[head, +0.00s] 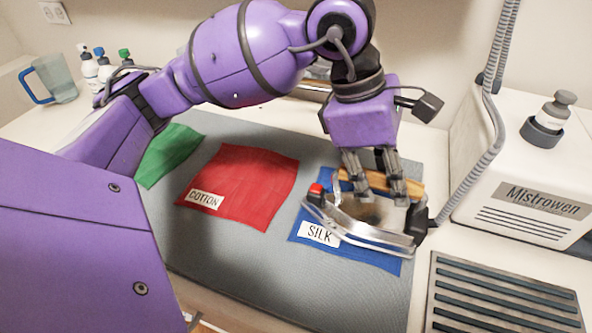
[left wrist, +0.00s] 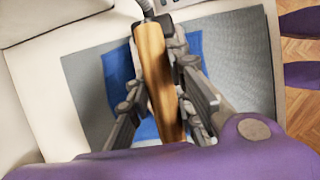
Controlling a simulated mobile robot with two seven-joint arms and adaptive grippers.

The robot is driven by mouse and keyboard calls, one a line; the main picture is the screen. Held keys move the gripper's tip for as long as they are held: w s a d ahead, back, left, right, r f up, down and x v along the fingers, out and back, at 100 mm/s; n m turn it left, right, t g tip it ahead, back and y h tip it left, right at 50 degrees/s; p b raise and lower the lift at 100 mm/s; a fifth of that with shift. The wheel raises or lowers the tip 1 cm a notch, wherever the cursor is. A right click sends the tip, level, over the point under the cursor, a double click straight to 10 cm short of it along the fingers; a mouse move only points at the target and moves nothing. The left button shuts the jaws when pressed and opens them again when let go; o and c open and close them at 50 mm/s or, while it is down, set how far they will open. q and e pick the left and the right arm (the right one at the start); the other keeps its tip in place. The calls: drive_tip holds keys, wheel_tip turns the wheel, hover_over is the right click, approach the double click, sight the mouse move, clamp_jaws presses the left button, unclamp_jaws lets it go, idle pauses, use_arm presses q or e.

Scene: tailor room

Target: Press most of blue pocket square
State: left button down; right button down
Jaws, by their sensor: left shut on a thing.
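The blue pocket square (head: 375,258) lies on the right part of the grey pressing mat (head: 228,262), with a white SILK label at its front left. Its blue also shows in the left wrist view (left wrist: 197,47). The iron (head: 352,231), with a metal body, a wooden handle and a red button, is over the blue square and hides much of its middle. I cannot tell whether its sole touches the cloth. My left gripper (head: 383,188) is shut on the iron's wooden handle (left wrist: 153,65). My right gripper is not in view.
A red square (head: 245,180) labelled COTTON and a green square (head: 168,152) lie to the left on the mat. A white Mistrowen steam unit (head: 505,170) with a hose (head: 489,135) stands at right. A slatted iron rest (head: 500,300) is at front right. A jug (head: 55,78) stands far left.

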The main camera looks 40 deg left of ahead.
use_arm(q)
drive_tip(key=shift+w+a+r, duration=0.1)
drive_tip(key=shift+w+r, duration=0.1)
drive_tip(key=shift+w, duration=0.4)
drive_tip(key=shift+w+a, duration=0.15)
drive_tip(key=shift+w, duration=0.4)
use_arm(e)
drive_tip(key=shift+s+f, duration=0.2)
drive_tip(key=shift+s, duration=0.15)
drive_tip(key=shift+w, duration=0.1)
use_arm(q)
drive_tip(key=shift+r, duration=0.1)
drive_tip(key=shift+w, duration=0.15)
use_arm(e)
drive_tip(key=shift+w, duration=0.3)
use_arm(q)
drive_tip(key=w+a+b, duration=0.1)
drive_tip(key=w+a, duration=0.1)
drive_tip(key=w, duration=0.4)
drive_tip(key=shift+w, duration=0.25)
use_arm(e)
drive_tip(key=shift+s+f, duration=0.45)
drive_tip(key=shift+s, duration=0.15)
